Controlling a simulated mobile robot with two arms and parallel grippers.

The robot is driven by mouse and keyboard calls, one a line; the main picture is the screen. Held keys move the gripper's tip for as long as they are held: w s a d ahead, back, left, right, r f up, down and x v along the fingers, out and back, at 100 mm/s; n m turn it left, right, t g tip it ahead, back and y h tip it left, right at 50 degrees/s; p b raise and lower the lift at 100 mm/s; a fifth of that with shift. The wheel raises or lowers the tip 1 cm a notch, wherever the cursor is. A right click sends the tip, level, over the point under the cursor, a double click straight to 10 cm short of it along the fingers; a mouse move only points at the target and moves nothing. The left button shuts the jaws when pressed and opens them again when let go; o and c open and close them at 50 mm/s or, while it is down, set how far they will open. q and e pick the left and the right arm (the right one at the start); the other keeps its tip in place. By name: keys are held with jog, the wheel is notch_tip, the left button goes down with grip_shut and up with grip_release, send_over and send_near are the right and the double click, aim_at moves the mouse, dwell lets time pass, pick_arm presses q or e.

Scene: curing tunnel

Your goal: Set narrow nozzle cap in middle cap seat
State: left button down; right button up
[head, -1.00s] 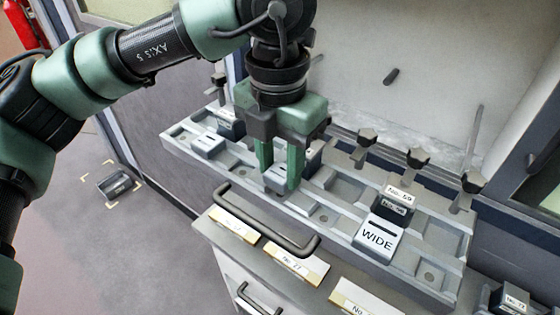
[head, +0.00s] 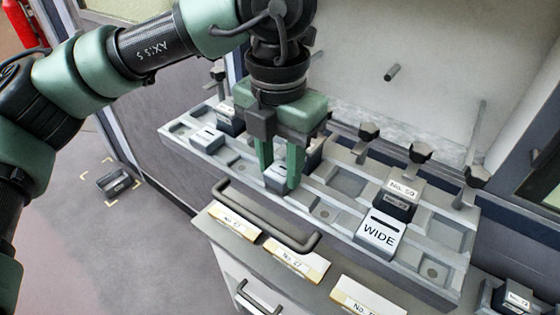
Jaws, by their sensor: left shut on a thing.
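My left gripper (head: 280,165) points down over the middle of the long grey seat rail (head: 343,231). Its green fingers are shut on a small light-grey cap (head: 278,178), which is at or just above the middle seat. The fingers hide part of the cap and the seat beneath, so I cannot tell whether it rests fully in it. No lettering on it is readable. A cap marked WIDE (head: 378,235) sits in the rail's front row to the right. Another light cap (head: 207,140) with a dark slot sits to the left. My right gripper is not in view.
Dark blocks, one labelled No. 50 (head: 403,189), stand behind the caps. Dark knobs (head: 421,152) line the rail's back edge. A drawer handle (head: 265,216) and label plates (head: 296,261) lie in front. A dark object (head: 114,183) lies on the floor at left.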

pick_arm(q)
jog(key=shift+f+b, duration=0.4)
jog(key=shift+f, duration=0.1)
jog(key=c, duration=0.9)
grip_release()
jog(key=shift+o, duration=0.2)
jog(key=shift+r, duration=0.15)
